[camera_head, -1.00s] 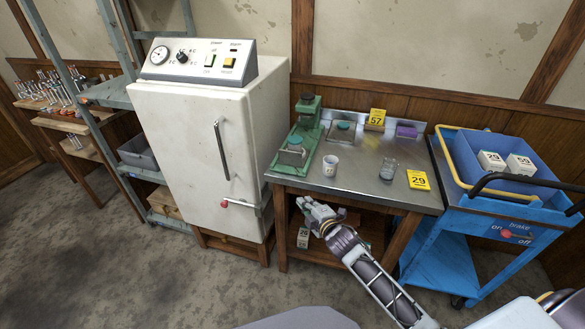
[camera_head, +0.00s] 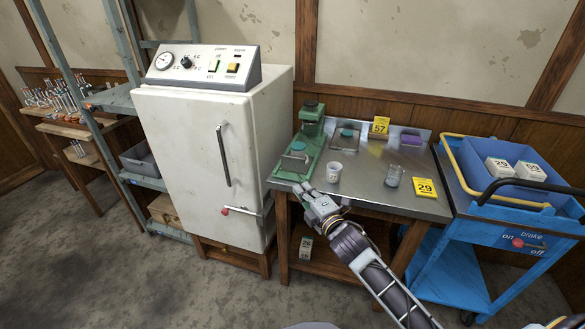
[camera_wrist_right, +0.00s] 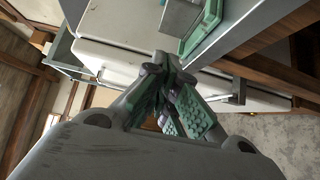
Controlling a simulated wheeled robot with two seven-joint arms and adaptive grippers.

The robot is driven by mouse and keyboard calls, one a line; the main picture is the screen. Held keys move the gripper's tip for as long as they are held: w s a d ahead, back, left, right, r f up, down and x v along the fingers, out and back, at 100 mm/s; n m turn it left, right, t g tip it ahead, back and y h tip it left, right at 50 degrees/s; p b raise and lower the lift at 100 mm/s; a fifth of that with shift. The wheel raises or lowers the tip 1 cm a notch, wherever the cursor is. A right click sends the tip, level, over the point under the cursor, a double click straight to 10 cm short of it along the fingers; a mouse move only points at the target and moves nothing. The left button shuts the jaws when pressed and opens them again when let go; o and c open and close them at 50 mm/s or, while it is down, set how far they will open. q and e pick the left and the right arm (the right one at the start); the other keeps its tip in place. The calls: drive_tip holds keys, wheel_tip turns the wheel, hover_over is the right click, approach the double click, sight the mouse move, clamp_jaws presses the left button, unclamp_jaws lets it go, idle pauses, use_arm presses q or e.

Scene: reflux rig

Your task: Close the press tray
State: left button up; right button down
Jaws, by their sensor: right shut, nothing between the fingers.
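The green press (camera_head: 312,112) stands at the left end of the metal-topped table. Its tray (camera_head: 294,163), with a grey block-like top, sits at the front end of the green base, out from under the press head. A part of the green press base (camera_wrist_right: 203,28) also shows at the top of the right wrist view. My right gripper (camera_head: 301,190) is shut and empty, just in front of the table's front edge and close to the tray's near end. Its fingertips (camera_wrist_right: 163,62) meet in the right wrist view. My left gripper is not in view.
A white cup (camera_head: 333,172), a glass beaker (camera_head: 394,176) and a yellow 29 card (camera_head: 425,188) are on the table, right of the press. A white cabinet (camera_head: 185,150) stands close on the left, a blue cart (camera_head: 470,240) on the right.

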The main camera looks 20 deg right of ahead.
drive_tip(key=shift+w, duration=0.1)
drive_tip(key=b, duration=0.2)
approach(286, 159)
drive_tip(key=w+a, duration=0.2)
drive_tip(key=w, duration=0.1)
drive_tip(key=shift+w+f, duration=0.15)
drive_tip(key=shift+w+d, duration=0.3)
drive_tip(key=shift+w, duration=0.1)
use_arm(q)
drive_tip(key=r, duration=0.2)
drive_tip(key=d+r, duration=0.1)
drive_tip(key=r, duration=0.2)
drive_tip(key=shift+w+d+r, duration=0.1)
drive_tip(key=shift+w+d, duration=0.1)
use_arm(e)
drive_tip(key=shift+w+d, duration=0.15)
drive_tip(key=shift+w, duration=0.05)
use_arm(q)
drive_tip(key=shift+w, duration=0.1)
